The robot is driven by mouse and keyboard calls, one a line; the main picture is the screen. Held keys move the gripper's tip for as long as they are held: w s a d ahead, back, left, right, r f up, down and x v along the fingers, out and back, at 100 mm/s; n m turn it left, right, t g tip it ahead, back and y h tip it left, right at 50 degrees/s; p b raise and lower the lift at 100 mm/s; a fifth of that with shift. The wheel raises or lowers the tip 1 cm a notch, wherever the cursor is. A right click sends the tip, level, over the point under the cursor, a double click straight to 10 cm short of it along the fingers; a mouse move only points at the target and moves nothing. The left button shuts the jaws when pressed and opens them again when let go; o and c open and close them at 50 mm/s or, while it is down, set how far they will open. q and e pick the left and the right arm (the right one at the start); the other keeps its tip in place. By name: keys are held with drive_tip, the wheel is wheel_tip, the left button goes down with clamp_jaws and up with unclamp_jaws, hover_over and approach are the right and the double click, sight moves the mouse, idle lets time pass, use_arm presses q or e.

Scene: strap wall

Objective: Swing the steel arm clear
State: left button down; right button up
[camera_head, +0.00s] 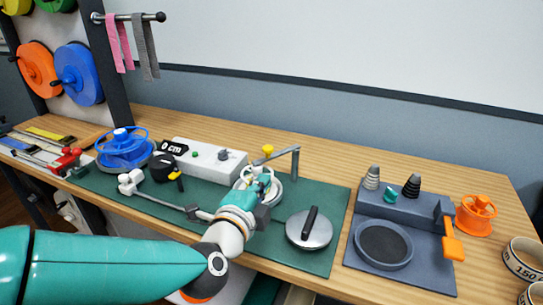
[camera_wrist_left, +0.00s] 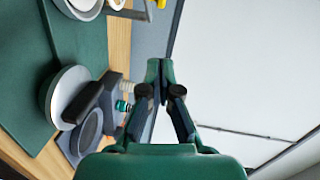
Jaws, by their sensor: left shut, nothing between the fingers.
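A grey steel arm (camera_head: 280,155) reaches left from the top of an upright post on the green mat (camera_head: 335,225), with a yellow knob (camera_head: 268,149) at its free end. My left gripper (camera_head: 266,181) is just below and in front of this arm, apart from the knob as far as I can tell. It partly hides a round white-and-grey piece (camera_head: 291,193) under the arm. In the left wrist view my left gripper (camera_wrist_left: 160,72) is shut with nothing between the fingers. A bit of yellow (camera_wrist_left: 161,3), probably the knob, shows at the top edge. My right gripper is not in view.
A lid with a black handle (camera_head: 309,230) lies right of my left gripper. A white box (camera_head: 205,158), a blue reel (camera_head: 124,150) and a horizontal bar (camera_head: 165,203) are to its left. A grey station with a round pan (camera_head: 384,246) and an orange reel (camera_head: 477,215) stand right.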

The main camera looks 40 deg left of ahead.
use_arm(q)
drive_tip(key=p, duration=0.2)
approach(270, 157)
drive_tip(key=w+d+r, duration=0.2)
drive_tip(key=w+d, duration=0.1)
drive_tip(key=w, duration=0.1)
drive_tip(key=w+a, duration=0.2)
drive_tip(key=a, duration=0.1)
drive_tip(key=shift+w+a+f, duration=0.2)
drive_tip(key=shift+a+f, duration=0.15)
drive_tip(key=shift+f, duration=0.05)
